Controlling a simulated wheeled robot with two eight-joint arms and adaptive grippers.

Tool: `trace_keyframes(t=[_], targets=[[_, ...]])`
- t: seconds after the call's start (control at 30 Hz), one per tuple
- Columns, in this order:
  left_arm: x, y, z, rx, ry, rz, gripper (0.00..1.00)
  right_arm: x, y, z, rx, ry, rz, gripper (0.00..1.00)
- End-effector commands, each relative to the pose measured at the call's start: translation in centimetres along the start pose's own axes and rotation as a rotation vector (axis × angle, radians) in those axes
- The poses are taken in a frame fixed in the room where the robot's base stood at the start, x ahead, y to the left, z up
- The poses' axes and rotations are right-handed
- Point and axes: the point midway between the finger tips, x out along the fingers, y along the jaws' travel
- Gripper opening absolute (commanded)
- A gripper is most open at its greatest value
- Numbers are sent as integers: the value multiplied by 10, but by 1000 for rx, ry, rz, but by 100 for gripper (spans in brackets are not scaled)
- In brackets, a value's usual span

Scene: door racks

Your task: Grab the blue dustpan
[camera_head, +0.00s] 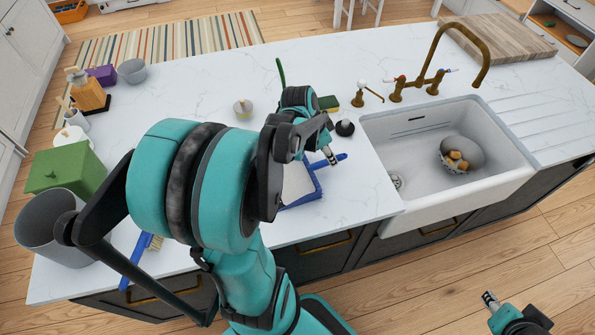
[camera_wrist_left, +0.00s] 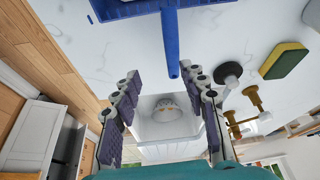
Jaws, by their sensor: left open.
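The blue dustpan (camera_head: 318,192) lies on the white counter left of the sink, partly hidden by my left arm. Its blue handle points right toward the sink. In the left wrist view the dustpan (camera_wrist_left: 170,42) is at the top, its handle pointing down toward the gap between my fingers. My left gripper (camera_head: 330,155) is over the counter beside the handle; in its wrist view the gripper (camera_wrist_left: 162,80) is open with nothing between its pads. My right gripper (camera_head: 489,299) is low at the right, over the floor, away from the dustpan; its jaw state is unclear.
The white sink (camera_head: 415,150) holds a bowl, with a brass faucet (camera_head: 440,60) behind. A black stopper-like object (camera_head: 345,128) and a sponge (camera_head: 328,103) are close to my left gripper. A blue brush (camera_head: 136,262), green box (camera_head: 65,170) and grey bin (camera_head: 45,225) stand left.

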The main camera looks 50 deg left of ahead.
Motion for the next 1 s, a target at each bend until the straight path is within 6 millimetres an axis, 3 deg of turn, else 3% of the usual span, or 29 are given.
trace_keyframes(t=[0.1,0.23,0.8,1.0], targets=[[1,-25,10,34,5,28,43,-9,0,-7,0,0,0,40],[7,-33,16,59,9,43,43,-10,0,-7,0,0,0,40],[80,-22,16,63,10,44,43,10,0,7,0,0,0,40],[83,-22,16,63,10,44,43,10,0,7,0,0,0,40]])
